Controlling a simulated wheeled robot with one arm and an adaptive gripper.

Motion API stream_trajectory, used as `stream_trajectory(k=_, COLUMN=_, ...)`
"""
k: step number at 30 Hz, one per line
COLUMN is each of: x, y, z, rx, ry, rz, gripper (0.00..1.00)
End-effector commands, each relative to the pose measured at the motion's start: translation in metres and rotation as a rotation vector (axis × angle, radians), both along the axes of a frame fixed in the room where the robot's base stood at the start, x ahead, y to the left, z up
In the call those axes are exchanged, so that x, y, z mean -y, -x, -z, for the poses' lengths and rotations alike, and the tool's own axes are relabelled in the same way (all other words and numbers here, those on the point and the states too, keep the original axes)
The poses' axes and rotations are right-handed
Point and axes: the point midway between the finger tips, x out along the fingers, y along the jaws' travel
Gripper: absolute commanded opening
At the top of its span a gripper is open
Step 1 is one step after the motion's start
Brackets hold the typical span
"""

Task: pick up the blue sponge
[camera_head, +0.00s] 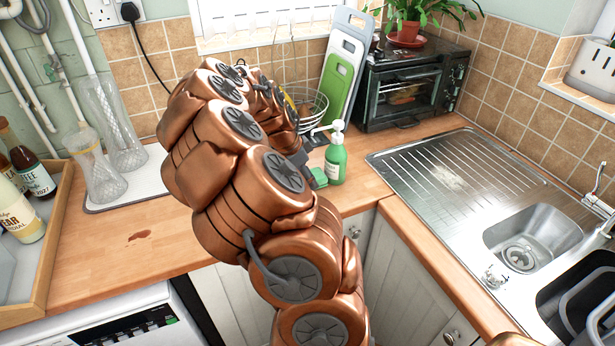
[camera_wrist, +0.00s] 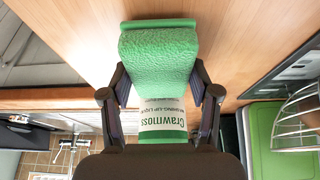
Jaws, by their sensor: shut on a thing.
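A green, rough-textured sponge (camera_wrist: 158,60) with a darker green strip along one end is between my gripper's fingers (camera_wrist: 160,98) in the wrist view. A finger lies against each of its sides, and my gripper is shut on it. The sponge looks green; I see no blue sponge. In the head view a small part of the green sponge (camera_head: 319,177) shows beside my arm, just left of a green pump bottle. There my gripper is mostly hidden behind the copper arm. Whether the sponge touches the worktop is unclear.
The green bottle (camera_head: 336,160) with a white pump stands very close; its label (camera_wrist: 162,120) shows past the sponge. A wire basket (camera_head: 308,103), chopping boards (camera_head: 340,75) and a toaster oven (camera_head: 405,85) are behind. The steel sink (camera_head: 525,240) is at right.

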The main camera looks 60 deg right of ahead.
Motion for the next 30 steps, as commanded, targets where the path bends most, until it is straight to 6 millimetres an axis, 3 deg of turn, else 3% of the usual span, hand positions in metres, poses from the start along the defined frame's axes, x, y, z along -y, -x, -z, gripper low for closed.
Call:
stream_trajectory(k=2, x=-0.005, y=-0.006, z=-0.002, rx=0.005, ry=0.006, rz=-0.004, gripper=0.38)
stream_trajectory(k=14, x=-0.005, y=-0.005, z=-0.068, rx=0.005, ry=0.003, rz=0.0, gripper=0.38)
stream_trajectory(k=23, x=-0.055, y=-0.038, z=-0.065, rx=0.002, ry=0.003, rz=-0.008, gripper=0.38)
stream_trajectory(k=30, x=-0.106, y=-0.071, z=-0.064, rx=0.001, ry=0.0, rz=-0.006, gripper=0.38)
